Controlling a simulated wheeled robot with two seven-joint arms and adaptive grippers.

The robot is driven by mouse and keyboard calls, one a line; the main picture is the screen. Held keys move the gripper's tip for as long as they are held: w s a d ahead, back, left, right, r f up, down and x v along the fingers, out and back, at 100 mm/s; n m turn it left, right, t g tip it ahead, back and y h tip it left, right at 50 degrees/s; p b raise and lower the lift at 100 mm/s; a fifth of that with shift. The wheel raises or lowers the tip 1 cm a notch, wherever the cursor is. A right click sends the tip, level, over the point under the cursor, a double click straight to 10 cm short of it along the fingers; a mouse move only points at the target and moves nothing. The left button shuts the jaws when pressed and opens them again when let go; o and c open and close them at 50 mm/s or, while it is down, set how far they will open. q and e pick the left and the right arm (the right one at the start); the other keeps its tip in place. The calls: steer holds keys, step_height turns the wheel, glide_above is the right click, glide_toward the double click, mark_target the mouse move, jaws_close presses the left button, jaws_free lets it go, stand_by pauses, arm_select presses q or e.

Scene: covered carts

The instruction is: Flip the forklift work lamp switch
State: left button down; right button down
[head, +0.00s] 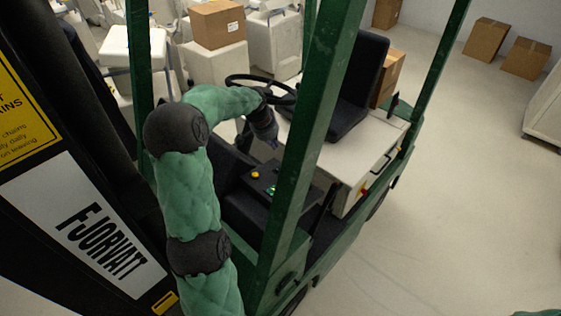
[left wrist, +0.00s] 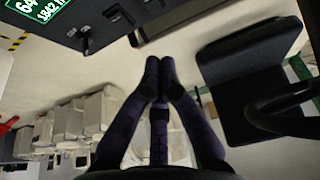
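The forklift's dark control panel (head: 262,184) carries a yellow button (head: 255,174) and a lit green display (head: 272,189). In the left wrist view the panel (left wrist: 62,22) is at the upper left, with its green display (left wrist: 38,8) cut by the edge. A small dark lever-like part (left wrist: 87,40) sticks out there; I cannot tell for sure that it is the lamp switch. My left gripper (head: 272,142) hangs above and behind the panel, apart from it. In the left wrist view its fingertips (left wrist: 160,66) are together and empty. My right gripper is out of view.
A green forklift post (head: 306,130) stands close right of my left arm. The steering wheel (head: 262,88) and black seat (head: 350,95) are behind the gripper. A mast with a sign (head: 85,225) fills the left. Cardboard boxes (head: 217,24) and covered carts stand behind.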

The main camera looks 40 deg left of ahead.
arm_select(q)
steer(key=p+x, duration=0.1)
steer(key=x, duration=0.3)
steer(key=p+x, duration=0.1)
steer(key=x, duration=0.3)
steer(key=p+x, duration=0.1)
steer(key=x, duration=0.3)
steer(key=shift+s+f+p, duration=0.25)
steer(key=shift+f+p, duration=0.05)
steer(key=shift+f, duration=0.15)
steer(key=shift+w+f+b, duration=0.2)
steer(key=shift+f+b, duration=0.35)
steer(key=shift+b, duration=0.7)
steer(key=shift+r, duration=0.2)
steer(key=shift+s, duration=0.1)
steer(key=shift+s+r, duration=0.1)
steer(key=shift+s, duration=0.65)
